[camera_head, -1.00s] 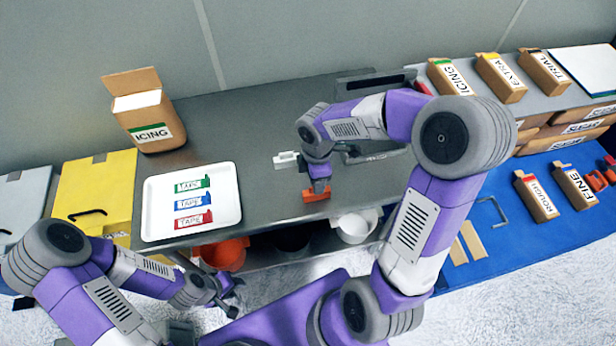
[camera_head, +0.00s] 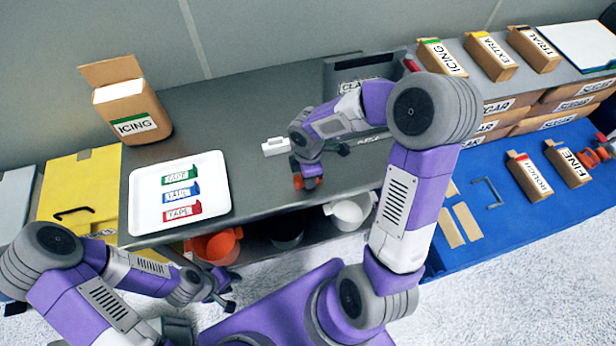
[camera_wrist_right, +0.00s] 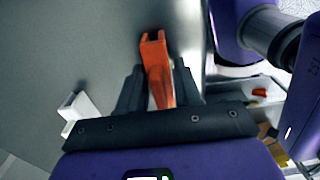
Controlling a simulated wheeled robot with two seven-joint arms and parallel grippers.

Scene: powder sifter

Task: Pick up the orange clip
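The orange clip (camera_head: 305,183) is at the front part of the grey worktop, partly covered by my right gripper (camera_head: 306,172) in the head view. In the right wrist view the clip (camera_wrist_right: 157,62) lies lengthwise between the two dark fingers of my right gripper (camera_wrist_right: 159,78), its forked end pointing away. The fingers are close along both its sides; whether they press on it is unclear. I cannot tell whether the clip touches the worktop. My left gripper (camera_head: 229,292) is low, in front of the worktop, with its fingers apart and empty.
A white block-like part (camera_head: 275,146) lies just behind the clip and left of my right gripper. A white tray (camera_head: 142,213) with tape boxes is further left. A dark clamp-labelled box (camera_head: 340,72) stands behind my right forearm. Orange and white bowls sit below the worktop.

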